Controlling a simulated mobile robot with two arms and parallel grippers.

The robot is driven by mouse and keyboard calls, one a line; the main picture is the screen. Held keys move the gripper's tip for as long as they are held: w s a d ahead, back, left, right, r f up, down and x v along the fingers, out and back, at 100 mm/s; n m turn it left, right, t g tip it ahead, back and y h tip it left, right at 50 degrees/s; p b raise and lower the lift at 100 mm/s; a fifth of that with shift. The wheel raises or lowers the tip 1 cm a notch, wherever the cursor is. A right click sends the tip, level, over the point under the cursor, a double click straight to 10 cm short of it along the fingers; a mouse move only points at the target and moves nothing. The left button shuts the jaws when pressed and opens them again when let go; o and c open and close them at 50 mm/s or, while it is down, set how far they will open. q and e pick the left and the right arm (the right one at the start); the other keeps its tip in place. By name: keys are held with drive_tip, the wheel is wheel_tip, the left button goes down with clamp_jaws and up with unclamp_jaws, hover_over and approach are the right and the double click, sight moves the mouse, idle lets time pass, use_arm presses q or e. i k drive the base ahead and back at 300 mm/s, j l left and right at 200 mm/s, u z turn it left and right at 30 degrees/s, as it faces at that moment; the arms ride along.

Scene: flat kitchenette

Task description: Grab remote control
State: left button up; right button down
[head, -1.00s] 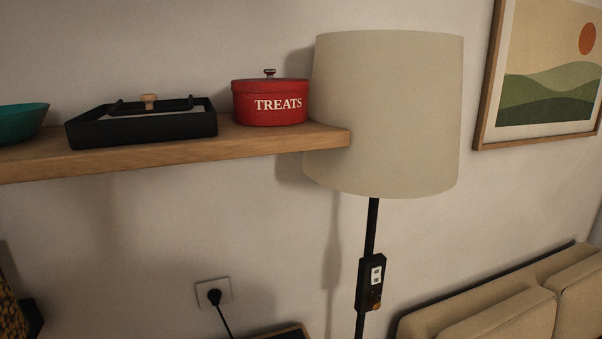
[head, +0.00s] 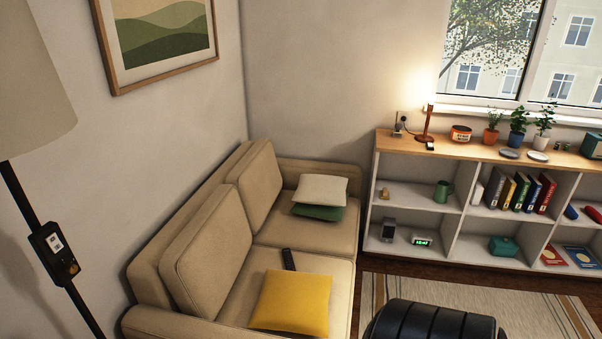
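A dark remote control (head: 288,259) lies on the seat of the beige sofa (head: 335,232), just behind a yellow cushion (head: 292,302). It is small in the head view and some way off from me. Neither of my grippers is in the head view.
A floor lamp (head: 50,245) stands close on the left. A black ribbed seat (head: 432,325) stands on the striped rug (head: 530,300) at the bottom. A low shelf unit (head: 372,185) with books and plants stands under the window. White and green cushions (head: 320,190) lie on the sofa's far end.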

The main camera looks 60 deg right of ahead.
sight(287, 255)
drive_tip(key=z, duration=0.5)
drive_tip(key=k+l+z, duration=0.1)
drive_tip(key=z, duration=0.35)
drive_tip(key=k+z, duration=0.1)
drive_tip(key=z, duration=0.4)
